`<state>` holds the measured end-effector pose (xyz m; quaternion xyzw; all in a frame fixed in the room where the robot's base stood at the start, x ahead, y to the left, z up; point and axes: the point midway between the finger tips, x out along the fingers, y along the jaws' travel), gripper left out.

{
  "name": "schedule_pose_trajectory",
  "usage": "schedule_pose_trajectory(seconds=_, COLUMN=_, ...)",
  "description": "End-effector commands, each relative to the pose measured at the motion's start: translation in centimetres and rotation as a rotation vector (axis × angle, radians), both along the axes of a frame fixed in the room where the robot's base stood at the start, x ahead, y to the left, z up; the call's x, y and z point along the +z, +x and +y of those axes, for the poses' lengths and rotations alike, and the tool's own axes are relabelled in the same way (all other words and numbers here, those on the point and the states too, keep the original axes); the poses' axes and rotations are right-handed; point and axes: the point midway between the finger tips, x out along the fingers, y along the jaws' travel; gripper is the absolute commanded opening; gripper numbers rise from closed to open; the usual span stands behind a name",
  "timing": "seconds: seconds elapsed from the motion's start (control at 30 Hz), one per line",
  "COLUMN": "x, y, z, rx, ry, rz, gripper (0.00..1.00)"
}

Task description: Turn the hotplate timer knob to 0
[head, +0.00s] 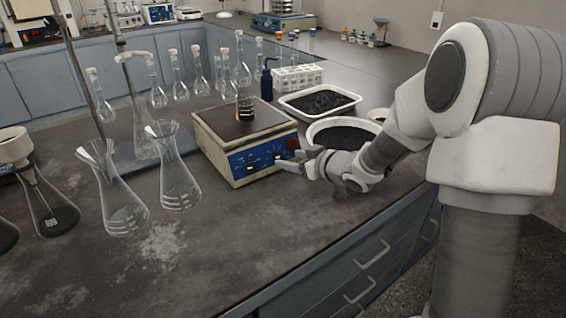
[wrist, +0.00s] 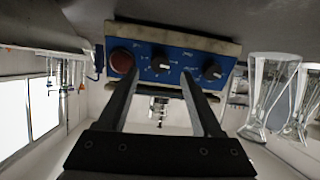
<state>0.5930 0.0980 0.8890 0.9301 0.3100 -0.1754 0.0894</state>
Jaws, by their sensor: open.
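The hotplate (head: 225,158) stands on the dark bench with a blue front panel (head: 252,161). In the wrist view the panel (wrist: 185,50) appears upside down, with a red round button (wrist: 122,61) at left, a black middle knob (wrist: 161,64) and another black knob (wrist: 212,71) at right. I cannot read which one is the timer or its setting. My gripper (head: 287,161) is open in front of the panel's right part. In the wrist view its fingers (wrist: 159,76) lie on either side of the middle knob; contact is not clear.
A flask with dark liquid (head: 245,104) stands on the hotplate. A white basin of dark grains (head: 340,122) sits close behind my gripper. Glass flasks (head: 178,178) stand left of the hotplate. The bench front is clear.

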Motion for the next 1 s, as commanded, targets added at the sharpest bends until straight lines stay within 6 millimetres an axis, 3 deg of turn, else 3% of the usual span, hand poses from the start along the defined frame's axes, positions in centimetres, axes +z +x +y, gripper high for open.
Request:
schedule_pose_trajectory(seconds=0.3, x=-1.7, y=3.2, z=2.3, rx=0.000, ry=0.000, rz=0.000, gripper=0.67)
schedule_pose_trajectory(seconds=0.67, x=-1.8, y=3.5, z=2.5, rx=-0.001, ry=0.000, rz=0.001, gripper=0.67)
schedule_pose_trajectory(seconds=1.0, x=-1.8, y=3.5, z=2.5, rx=-0.001, ry=0.000, rz=0.000, gripper=0.06)
